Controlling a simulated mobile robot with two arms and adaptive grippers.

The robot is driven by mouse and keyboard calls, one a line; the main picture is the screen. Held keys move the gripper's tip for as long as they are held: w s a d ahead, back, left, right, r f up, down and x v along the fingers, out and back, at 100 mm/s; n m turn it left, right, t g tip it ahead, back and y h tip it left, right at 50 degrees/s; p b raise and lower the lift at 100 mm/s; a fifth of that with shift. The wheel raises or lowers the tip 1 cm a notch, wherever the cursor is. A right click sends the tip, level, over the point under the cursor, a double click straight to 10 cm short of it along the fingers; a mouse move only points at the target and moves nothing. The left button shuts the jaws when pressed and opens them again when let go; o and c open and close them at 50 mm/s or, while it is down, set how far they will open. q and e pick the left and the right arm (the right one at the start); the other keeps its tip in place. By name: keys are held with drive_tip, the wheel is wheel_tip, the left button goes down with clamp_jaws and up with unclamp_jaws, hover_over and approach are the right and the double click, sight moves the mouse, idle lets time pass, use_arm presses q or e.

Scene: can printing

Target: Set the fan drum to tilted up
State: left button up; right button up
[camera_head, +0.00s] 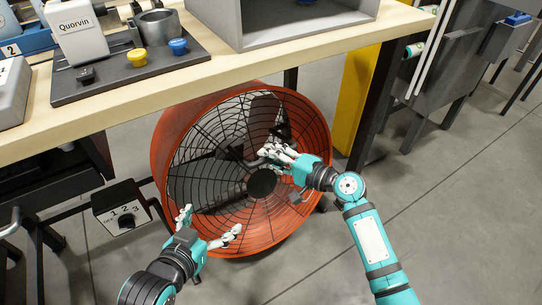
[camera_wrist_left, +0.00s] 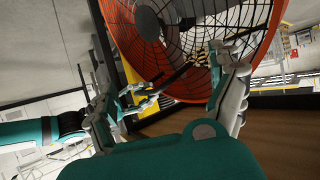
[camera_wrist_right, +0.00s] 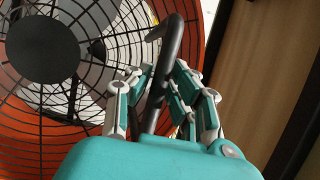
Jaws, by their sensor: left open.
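The fan drum (camera_head: 159,148) is a large orange cylinder with a black wire grille and dark hub (camera_head: 262,183). It stands on the floor under the table, its face towards me; I cannot tell its exact tilt. It also shows in the left wrist view (camera_wrist_left: 121,38) and right wrist view (camera_wrist_right: 62,111). My right gripper (camera_head: 277,153) is in front of the grille, its fingers on both sides of a dark curved handle (camera_wrist_right: 172,50), apparently shut on it. My left gripper (camera_head: 210,226) is open and empty at the drum's lower left, also seen in the left wrist view (camera_wrist_left: 185,85).
A speed control box (camera_head: 122,208) marked 1, 2, 3 is left of the drum. The wooden table (camera_head: 215,65) overhangs it, bearing a grey box (camera_head: 300,27) and a machine (camera_head: 77,32). A yellow post (camera_head: 355,95) stands to the right. The floor in front is clear.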

drive_tip(key=o, duration=0.3)
drive_tip(key=shift+d, duration=0.1)
drive_tip(key=v, duration=1.2)
